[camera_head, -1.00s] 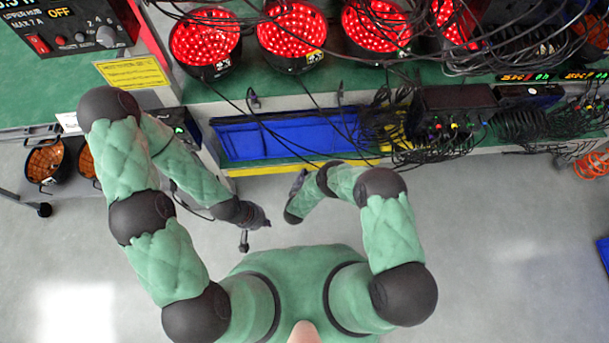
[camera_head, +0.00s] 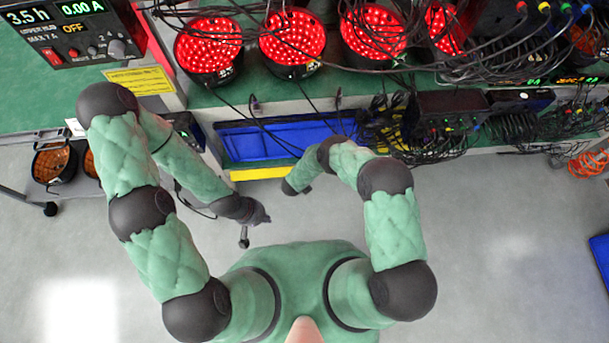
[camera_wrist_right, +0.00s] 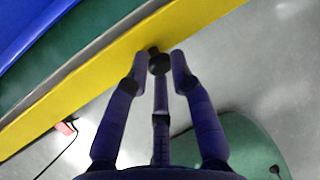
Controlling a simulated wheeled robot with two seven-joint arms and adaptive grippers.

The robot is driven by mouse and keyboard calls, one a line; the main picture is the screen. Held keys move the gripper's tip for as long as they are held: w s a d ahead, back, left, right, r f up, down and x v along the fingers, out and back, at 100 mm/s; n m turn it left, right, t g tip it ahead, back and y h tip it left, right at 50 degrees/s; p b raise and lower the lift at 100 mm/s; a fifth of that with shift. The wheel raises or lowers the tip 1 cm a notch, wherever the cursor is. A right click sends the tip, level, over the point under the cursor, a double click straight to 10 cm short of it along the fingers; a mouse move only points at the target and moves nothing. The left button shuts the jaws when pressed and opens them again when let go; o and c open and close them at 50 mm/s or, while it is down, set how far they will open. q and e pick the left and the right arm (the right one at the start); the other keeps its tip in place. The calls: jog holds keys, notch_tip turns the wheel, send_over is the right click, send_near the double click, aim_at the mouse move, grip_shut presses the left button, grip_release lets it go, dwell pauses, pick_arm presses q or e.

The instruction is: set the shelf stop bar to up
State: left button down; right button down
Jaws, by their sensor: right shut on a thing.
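The yellow bar (camera_head: 258,173) runs along the front lower edge of the shelf, below a blue panel. I take it for the shelf stop bar. It crosses the right wrist view diagonally (camera_wrist_right: 100,78). My right gripper (camera_wrist_right: 158,68) has its fingers around a small black knob (camera_wrist_right: 159,64) at the bar's front edge; how the knob joins the bar is hidden. In the head view my right gripper (camera_head: 292,186) is small and partly hidden by its arm. My left gripper (camera_head: 256,217) hangs over the floor, left of the right one, away from the bar; its opening is unclear.
Several red-lit round lamps (camera_head: 292,38) and many loose black cables (camera_head: 420,135) crowd the green bench above. A power supply (camera_head: 75,35) stands at the upper left. Orange round units (camera_head: 50,165) sit on a low rack at left.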

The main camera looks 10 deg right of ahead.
jog(key=shift+s+f, duration=0.1)
jog(key=shift+s, duration=0.1)
jog(key=c, duration=1.3)
grip_release()
jog(key=shift+c, duration=0.2)
jog(key=shift+w, duration=0.1)
jog(key=v, duration=1.2)
jog(key=shift+o, duration=0.2)
